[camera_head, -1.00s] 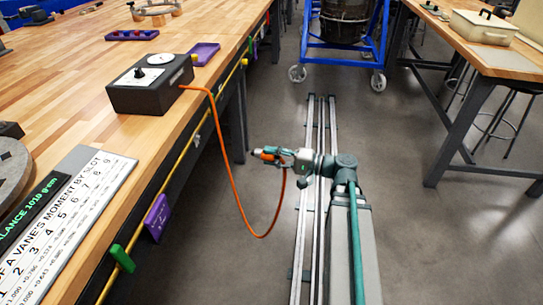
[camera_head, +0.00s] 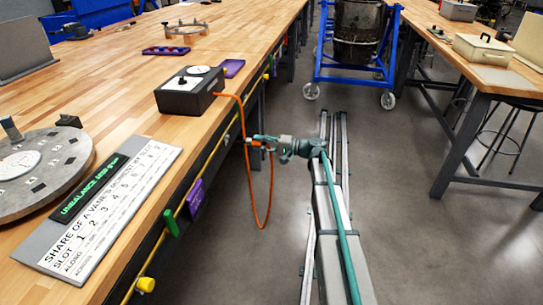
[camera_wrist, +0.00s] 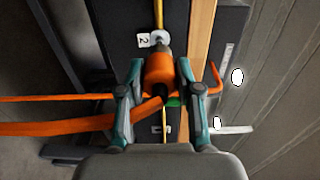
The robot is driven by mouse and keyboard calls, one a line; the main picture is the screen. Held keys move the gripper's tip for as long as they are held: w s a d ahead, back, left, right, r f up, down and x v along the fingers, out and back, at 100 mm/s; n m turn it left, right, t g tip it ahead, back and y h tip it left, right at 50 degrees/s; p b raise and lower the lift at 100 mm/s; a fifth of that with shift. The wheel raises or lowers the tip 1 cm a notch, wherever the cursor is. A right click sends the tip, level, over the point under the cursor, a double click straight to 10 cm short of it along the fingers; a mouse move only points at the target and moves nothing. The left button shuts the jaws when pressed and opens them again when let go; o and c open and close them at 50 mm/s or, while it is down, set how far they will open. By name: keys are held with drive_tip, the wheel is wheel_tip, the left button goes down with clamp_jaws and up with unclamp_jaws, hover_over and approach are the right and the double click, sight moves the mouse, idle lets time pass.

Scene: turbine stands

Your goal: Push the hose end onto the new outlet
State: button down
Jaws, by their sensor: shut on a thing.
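My gripper (camera_wrist: 160,76) is shut on the orange hose end (camera_wrist: 159,68), one teal finger on each side. The hose end has a metal tip pointing up in the wrist view, toward a pale round outlet (camera_wrist: 160,37) beside a tag marked 2 (camera_wrist: 143,40). The tip overlaps the outlet's lower edge in view; I cannot tell whether they touch. In the head view my gripper (camera_head: 256,141) is beside the bench's edge. The orange hose (camera_head: 269,200) hangs in a loop from it up to the black gauge box (camera_head: 176,101).
A yellow pipe (camera_head: 219,152) runs along the bench front, with a green tag (camera_head: 171,222), a purple tag (camera_head: 196,197) and a yellow knob (camera_head: 146,284). The aisle floor (camera_head: 430,240) is open right of my rail. A blue cart (camera_head: 385,75) stands beyond the rail.

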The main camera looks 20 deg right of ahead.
drive_tip(key=w+a, duration=0.4)
drive_tip(key=a, duration=0.1)
drive_tip(key=shift+w, duration=0.3)
drive_tip(key=shift+b+x, duration=0.65)
drive_tip(key=shift+x, duration=0.2)
idle(1.8)
drive_tip(key=shift+w+a+f, duration=0.1)
drive_tip(key=shift+a, duration=0.05)
drive_tip(key=shift+w+a, duration=0.2)
drive_tip(key=shift+a, duration=0.05)
idle(0.5)
